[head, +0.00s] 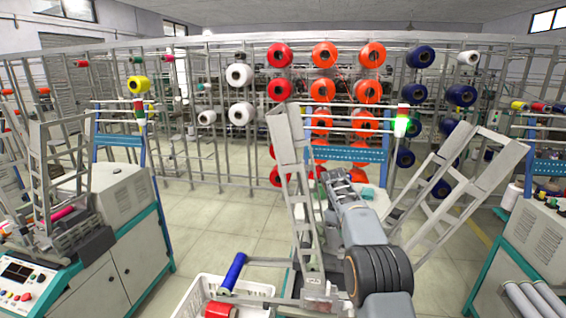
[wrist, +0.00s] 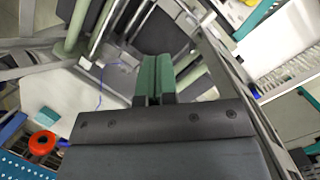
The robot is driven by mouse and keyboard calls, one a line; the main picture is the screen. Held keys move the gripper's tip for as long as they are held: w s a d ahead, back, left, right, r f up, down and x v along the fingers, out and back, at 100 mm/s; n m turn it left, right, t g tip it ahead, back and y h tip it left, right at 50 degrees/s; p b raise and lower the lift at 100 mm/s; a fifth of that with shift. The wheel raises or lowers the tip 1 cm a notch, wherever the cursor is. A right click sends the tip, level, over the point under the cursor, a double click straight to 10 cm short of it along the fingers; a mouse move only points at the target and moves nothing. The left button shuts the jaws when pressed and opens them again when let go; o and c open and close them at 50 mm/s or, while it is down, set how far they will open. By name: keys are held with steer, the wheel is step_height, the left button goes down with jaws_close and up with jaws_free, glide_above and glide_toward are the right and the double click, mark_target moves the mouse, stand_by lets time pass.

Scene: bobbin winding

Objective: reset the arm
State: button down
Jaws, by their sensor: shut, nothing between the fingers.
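My arm reaches forward from the bottom right of the head view, over the middle winding machine, with my gripper's end partly hidden among the frame bars. In the wrist view my gripper (wrist: 155,78) shows from above, its two green-padded fingers closed together with nothing between them. The fingers point toward grey machine parts and dark blocks; whether they touch anything I cannot tell.
Tilted grey ladder-like frames (head: 455,180) stand close on both sides of my arm. A white crate (head: 195,296) with a red bobbin (head: 220,309) is at the lower front. A blue bobbin (head: 233,271) sits above it. Creel racks with coloured spools (head: 323,54) stand behind.

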steer(key=s+a+r+m+t+y, duration=0.1)
steer(key=s+r+m+t, duration=0.1)
steer(key=s+r, duration=0.4)
steer(key=s+a+r+m+t, duration=0.1)
steer(key=s+r, duration=0.2)
steer(key=s, duration=0.6)
steer(key=s+a+f+m+t+y, duration=0.1)
steer(key=s+f+m, duration=0.1)
steer(key=s, duration=0.7)
steer(key=s+a+f+m+t, duration=0.1)
steer(key=s+f, duration=0.3)
steer(key=s, duration=0.4)
steer(key=shift+s+f+m+t+y, duration=0.15)
steer(key=shift+s+m+t+y, duration=0.25)
steer(key=shift+m+t, duration=0.25)
